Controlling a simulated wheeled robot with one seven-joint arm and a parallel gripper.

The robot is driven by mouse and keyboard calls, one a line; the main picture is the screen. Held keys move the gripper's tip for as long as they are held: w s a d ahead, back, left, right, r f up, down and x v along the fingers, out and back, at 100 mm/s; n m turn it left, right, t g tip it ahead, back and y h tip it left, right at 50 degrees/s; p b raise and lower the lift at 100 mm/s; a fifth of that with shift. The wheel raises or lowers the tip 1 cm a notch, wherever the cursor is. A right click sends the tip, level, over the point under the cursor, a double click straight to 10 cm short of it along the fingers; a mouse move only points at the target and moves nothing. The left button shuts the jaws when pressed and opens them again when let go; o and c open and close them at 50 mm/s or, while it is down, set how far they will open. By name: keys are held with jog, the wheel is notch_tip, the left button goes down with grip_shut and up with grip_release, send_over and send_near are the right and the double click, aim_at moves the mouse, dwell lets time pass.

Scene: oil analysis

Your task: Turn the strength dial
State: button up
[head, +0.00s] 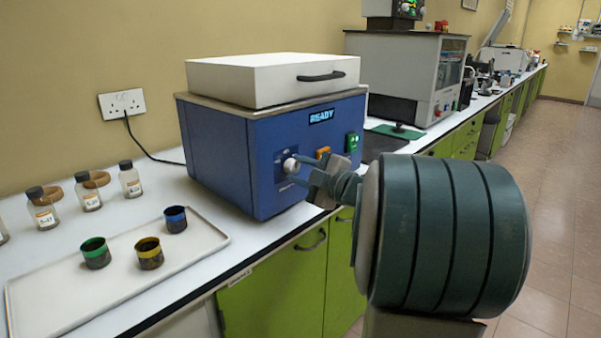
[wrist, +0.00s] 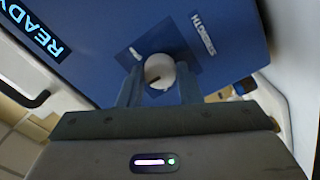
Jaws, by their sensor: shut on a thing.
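The strength dial (head: 291,165) is a round white knob on the front of a blue machine (head: 240,160) with a white lid and a lit READY display. The fingers hide part of the dial's surroundings.
An orange switch (head: 323,153) and a green switch (head: 352,142) sit right of the dial. A white tray (head: 200,254) with green, yellow and blue cups (head: 176,219) lies on the counter at left. Several bottles (head: 130,179) stand by the wall.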

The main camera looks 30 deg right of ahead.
jog(key=o, duration=1)
jog(key=shift+c, duration=0.2)
jog(key=v, duration=1.4)
jog(key=shift+p, duration=0.45)
jog(key=shift+w, duration=0.1)
jog(key=w+r+m+g+h+p, duration=0.2)
jog(key=w+r+m+h+p, duration=0.5)
jog(key=m+h, duration=0.3)
jog(key=s+a+f+m+g+y+p, duration=0.2)
jog(key=s+a+g+p, duration=0.3)
jog(key=s+a, duration=0.4)
jog(key=s+a+f+m+g+y+p, duration=0.1)
jog(key=s+a+f+m+g+p, duration=0.2)
jog(key=s+a+g+p, duration=0.3)
jog(key=s+a+m+g, duration=0.1)
jog(key=s+a, duration=0.2)
jog(key=a, duration=0.3)
jog(key=shift+s+y, duration=0.25)
jog(key=shift+y, duration=0.15)
